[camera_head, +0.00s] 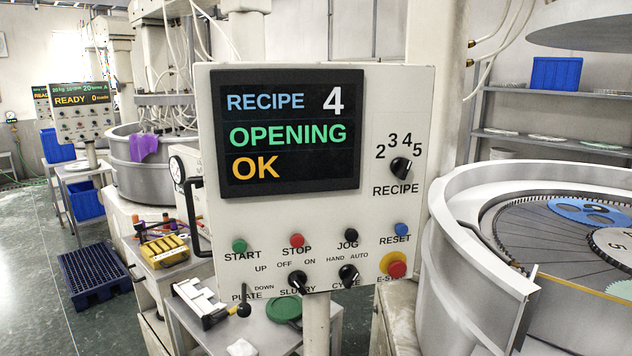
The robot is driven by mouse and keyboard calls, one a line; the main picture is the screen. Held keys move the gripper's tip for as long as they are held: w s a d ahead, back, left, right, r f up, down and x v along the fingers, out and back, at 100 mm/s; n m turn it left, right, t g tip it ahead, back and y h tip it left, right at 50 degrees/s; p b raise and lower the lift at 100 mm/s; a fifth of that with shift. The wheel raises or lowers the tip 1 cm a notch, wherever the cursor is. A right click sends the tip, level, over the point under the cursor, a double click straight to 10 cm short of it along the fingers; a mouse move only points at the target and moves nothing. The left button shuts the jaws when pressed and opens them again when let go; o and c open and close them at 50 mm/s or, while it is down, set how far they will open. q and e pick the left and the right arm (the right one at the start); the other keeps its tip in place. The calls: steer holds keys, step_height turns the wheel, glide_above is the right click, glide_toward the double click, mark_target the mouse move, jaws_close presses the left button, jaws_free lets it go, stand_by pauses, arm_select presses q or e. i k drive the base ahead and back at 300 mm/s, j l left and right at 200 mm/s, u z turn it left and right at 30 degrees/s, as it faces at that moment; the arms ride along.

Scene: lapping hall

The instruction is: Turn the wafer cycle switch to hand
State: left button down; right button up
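The control panel (378,105) stands upright in front of me, with its face towards me. Its cycle switch (348,275) is a black knob low on the panel, with HAND printed to its upper left and AUTO to its upper right. I cannot tell for certain which label its pointer faces. The screen (290,134) reads RECIPE 4, OPENING, OK. Neither of my grippers is in view.
The slurry switch (297,281), the red emergency stop (397,270) and the black jog button (351,235) sit close around the cycle switch. The plate lever (244,305) juts out at lower left. A large round machine (455,262) stands close on the right.

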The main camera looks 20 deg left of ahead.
mark_target(349, 273)
steer(key=j+u, duration=0.4)
steer(key=j, duration=0.15)
steer(key=j+u, duration=0.35)
steer(key=j, duration=0.15)
